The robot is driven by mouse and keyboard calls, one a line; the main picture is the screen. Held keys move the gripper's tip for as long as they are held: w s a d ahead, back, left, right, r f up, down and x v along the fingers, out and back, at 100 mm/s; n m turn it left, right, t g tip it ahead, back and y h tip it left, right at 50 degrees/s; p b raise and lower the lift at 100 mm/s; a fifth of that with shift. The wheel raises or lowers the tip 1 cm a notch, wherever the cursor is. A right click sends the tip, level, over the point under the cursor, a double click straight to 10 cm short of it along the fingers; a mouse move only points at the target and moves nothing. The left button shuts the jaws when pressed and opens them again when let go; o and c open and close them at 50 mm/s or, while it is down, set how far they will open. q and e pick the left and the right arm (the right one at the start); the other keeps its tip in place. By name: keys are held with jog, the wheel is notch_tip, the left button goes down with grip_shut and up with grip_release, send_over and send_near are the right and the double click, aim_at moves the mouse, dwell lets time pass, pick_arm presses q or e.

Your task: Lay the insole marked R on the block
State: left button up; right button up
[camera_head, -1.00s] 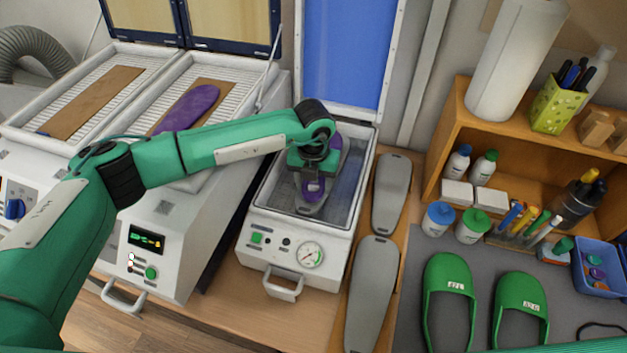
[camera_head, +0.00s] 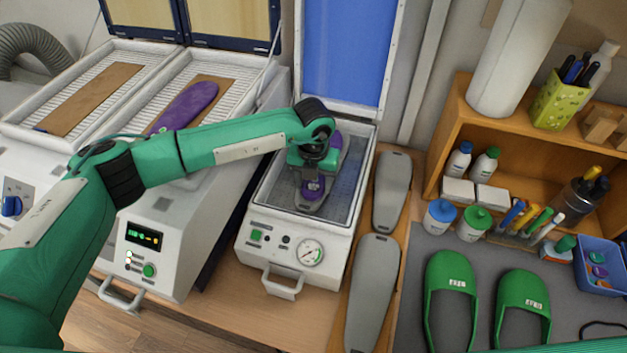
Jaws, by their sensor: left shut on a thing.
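My left gripper (camera_head: 314,180) is over the open press in the middle, its fingers pointing down. It is shut on a purple insole (camera_head: 332,158), which lies along or just above a grey block (camera_head: 305,203) inside the press tray (camera_head: 355,190). My wrist hides much of the insole and block, and I cannot tell whether they touch. Another purple insole (camera_head: 188,107) lies on a brown board on the heater's right bed at the left. No R mark is readable on either. My right gripper is not in view.
The press's blue lid (camera_head: 345,50) stands open behind. Two grey blocks, one farther (camera_head: 393,192) and one nearer (camera_head: 372,295), lie right of the press. Green slippers (camera_head: 450,290) sit on a grey mat. A wooden shelf (camera_head: 455,130) holds bottles at the right.

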pick_arm(q)
jog(key=o, duration=1.1)
jog(key=shift+c, duration=0.2)
notch_tip(320, 180, up, 14)
jog(key=b, duration=0.5)
jog(key=shift+b, duration=0.35)
jog(key=shift+s+f, duration=0.1)
